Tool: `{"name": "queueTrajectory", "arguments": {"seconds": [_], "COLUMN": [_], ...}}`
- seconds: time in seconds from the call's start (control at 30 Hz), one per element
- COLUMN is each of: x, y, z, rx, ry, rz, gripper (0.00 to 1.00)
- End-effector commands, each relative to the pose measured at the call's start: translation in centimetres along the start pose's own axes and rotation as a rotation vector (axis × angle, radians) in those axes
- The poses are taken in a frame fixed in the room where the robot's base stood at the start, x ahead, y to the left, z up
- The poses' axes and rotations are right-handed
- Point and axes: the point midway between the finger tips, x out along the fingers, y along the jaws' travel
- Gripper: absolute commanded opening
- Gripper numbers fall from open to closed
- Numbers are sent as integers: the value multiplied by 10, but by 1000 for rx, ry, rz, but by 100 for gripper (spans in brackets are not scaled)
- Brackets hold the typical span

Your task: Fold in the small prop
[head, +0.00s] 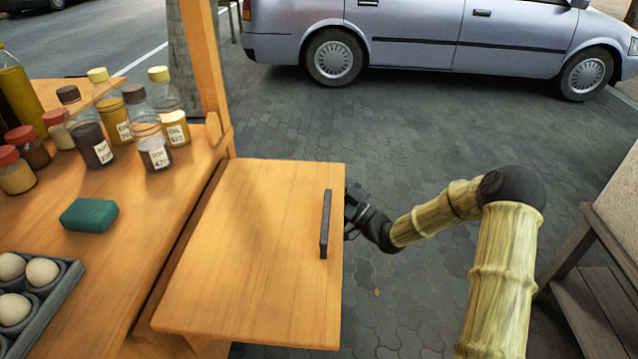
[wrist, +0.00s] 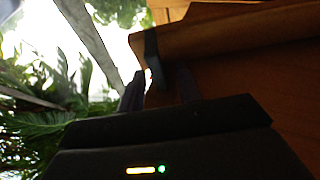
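The small prop cannot be made out for sure in either view. A wooden side leaf (head: 250,255) lies level beside the cart, with a dark bar-shaped handle (head: 325,225) on top near its right edge. My gripper (head: 353,207) is at the leaf's right edge, partly hidden by it. In the wrist view the leaf's wood (wrist: 240,70) is dark and close. The fingers of my gripper (wrist: 160,90) stand apart there, near a dark narrow piece (wrist: 152,50) at the wood's edge. I cannot tell whether they touch it.
The cart top (head: 100,225) holds several jars, a green sponge (head: 89,215) and a tray of eggs (head: 60,305). A wooden post (head: 205,70) rises behind the leaf. A wooden bench (head: 600,290) stands at right. A silver car (head: 430,35) is parked behind.

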Motion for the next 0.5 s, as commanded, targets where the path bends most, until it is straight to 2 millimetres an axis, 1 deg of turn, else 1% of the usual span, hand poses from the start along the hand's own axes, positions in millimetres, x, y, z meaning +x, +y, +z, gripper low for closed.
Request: {"name": "queueTrajectory", "arguments": {"seconds": [0.03, 0.13, 0.4, 0.47, 0.5], "x": [6, 11, 13, 12, 12], "y": [-1, 0, 0, 0, 0], "z": [0, 0, 0, 0, 0], "rx": [-1, -1, 0, 0, 0], "ry": [0, 0, 0, 0, 0], "rz": [-2, 0, 1, 0, 0], "gripper": [35, 35, 35, 25, 17]}}
